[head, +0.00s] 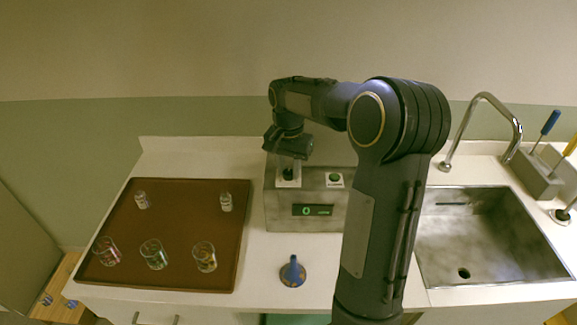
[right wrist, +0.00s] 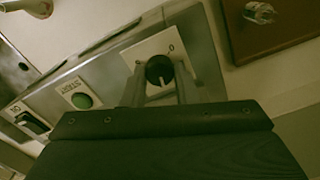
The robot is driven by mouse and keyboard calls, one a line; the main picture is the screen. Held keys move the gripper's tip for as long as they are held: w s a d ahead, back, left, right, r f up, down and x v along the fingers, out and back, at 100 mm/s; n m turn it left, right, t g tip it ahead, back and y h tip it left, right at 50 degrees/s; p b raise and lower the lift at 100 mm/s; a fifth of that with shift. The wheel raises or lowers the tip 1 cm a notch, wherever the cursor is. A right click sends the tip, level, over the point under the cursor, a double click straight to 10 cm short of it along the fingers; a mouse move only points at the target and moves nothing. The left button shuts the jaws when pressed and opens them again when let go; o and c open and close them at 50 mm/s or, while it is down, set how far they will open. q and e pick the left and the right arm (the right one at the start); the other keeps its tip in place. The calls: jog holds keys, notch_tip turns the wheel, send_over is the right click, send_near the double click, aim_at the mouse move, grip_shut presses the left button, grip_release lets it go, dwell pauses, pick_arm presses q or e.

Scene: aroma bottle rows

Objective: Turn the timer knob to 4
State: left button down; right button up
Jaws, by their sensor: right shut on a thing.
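The timer is a grey metal box (head: 283,212) on the counter, with a green digit that looks like 0 on its dark front display (head: 318,210). Its dark round timer knob (head: 288,174) sits on a white plate on top; in the right wrist view the knob (right wrist: 158,66) has a pale pointer line and a 0 printed beside it. A green START button (head: 335,178) is right of the knob. My right gripper (head: 290,165) comes down from above and is shut on the knob, one finger on each side. My left gripper is out of view.
A brown tray (head: 180,225) on the left holds several small glass vessels. A blue-handled fitting (head: 292,272) stands in front of the box. A sink (head: 490,235) with a curved tap (head: 483,98) and a grey tool holder (head: 535,175) are at the right.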

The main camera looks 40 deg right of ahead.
aim_at(289, 171)
jog(key=m+p, duration=0.1)
jog(key=m, duration=0.5)
jog(key=shift+r, duration=0.15)
jog(key=m+p, duration=0.1)
jog(key=m, duration=0.2)
jog(key=shift+m, duration=1.9)
jog(key=o, duration=1)
notch_tip(289, 171, up, 8)
jog(key=shift+f+b, duration=0.2)
jog(key=shift+b, duration=0.1)
